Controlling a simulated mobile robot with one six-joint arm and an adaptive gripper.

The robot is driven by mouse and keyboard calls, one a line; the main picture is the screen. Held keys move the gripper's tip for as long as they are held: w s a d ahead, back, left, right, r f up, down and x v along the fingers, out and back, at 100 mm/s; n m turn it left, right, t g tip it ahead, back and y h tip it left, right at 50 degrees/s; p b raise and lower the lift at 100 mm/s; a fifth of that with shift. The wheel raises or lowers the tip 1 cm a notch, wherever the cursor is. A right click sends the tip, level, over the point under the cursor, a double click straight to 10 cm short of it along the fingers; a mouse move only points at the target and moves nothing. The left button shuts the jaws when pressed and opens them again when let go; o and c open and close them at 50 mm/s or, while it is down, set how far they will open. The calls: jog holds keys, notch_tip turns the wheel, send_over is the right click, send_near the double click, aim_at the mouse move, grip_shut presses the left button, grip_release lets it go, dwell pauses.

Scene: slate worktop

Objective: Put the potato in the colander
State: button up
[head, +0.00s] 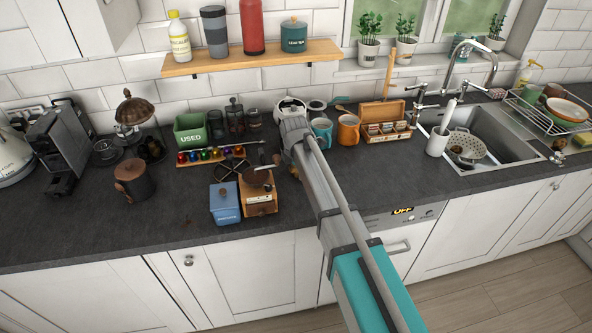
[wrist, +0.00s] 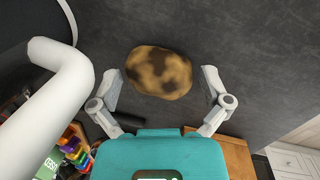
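The potato (wrist: 160,73) is brown with dark patches and lies on the dark worktop in the wrist view. My gripper (wrist: 162,76) is open, with one finger on each side of the potato and a visible gap at both sides. The colander (head: 482,155) is pale grey with holes and sits in the sink at the right, well away from my gripper. Something small and brown shows in it.
A wooden grinder (head: 258,206), a blue box (head: 224,205) and a row of coloured capsules (head: 213,154) stand left of my arm. Blue and orange mugs (head: 347,131) and a wooden box (head: 383,113) are behind it. A white holder (head: 437,143) stands beside the sink (head: 510,165).

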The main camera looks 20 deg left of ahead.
jog(key=c, duration=0.8)
jog(key=shift+c, duration=0.2)
jog(key=shift+r, duration=0.1)
notch_tip(320, 180, up, 2)
jog(key=p, duration=0.2)
jog(key=shift+r+p, duration=0.2)
jog(key=shift+p, duration=0.15)
jog(key=s+d+r+p, duration=0.4)
jog(key=d+r+p, duration=0.6)
jog(key=d, duration=0.3)
jog(key=shift+d+r, duration=0.2)
jog(key=shift+d, duration=0.05)
